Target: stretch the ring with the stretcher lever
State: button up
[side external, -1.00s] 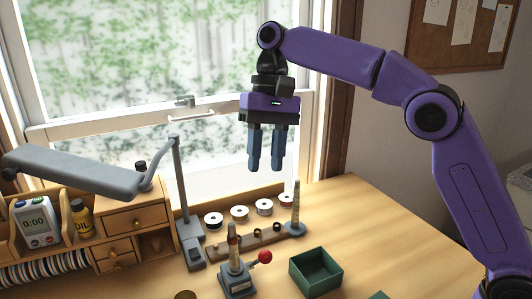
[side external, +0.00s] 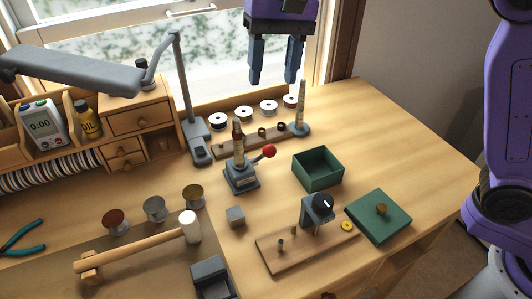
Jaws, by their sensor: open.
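The ring stretcher (side external: 242,179) stands upright on the bench left of centre, with a grey base and a tapered post with a brownish upper part. Its lever sticks out to the right and ends in a red knob (side external: 269,151). I cannot tell whether a ring is on the post. Small dark rings (side external: 262,133) sit on a wooden strip (side external: 230,145) behind the stretcher. My gripper (side external: 273,80) is open and empty, pointing down. In the picture it is above the row of spools, higher than the stretcher and apart from it.
A tapered mandrel (side external: 302,105) stands upright near the strip. A green open box (side external: 318,168), its lid (side external: 379,216) and a wooden jig (side external: 300,245) lie to the right. A lamp post (side external: 190,95) rises left of the stretcher. A mallet (side external: 140,248) lies in front left.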

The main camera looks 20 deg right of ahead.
jog(key=s, duration=0.2)
send_near(260, 158)
jog(key=shift+t, duration=0.4)
jog(key=s+f, duration=0.1)
jog(key=f, duration=0.1)
jog(key=s+f, duration=0.1)
jog(key=f, duration=0.2)
jog(key=a+f, duration=0.1)
jog(key=f, duration=0.2)
jog(key=shift+s+f, duration=0.25)
jog(key=shift+s, duration=0.15)
grip_shut()
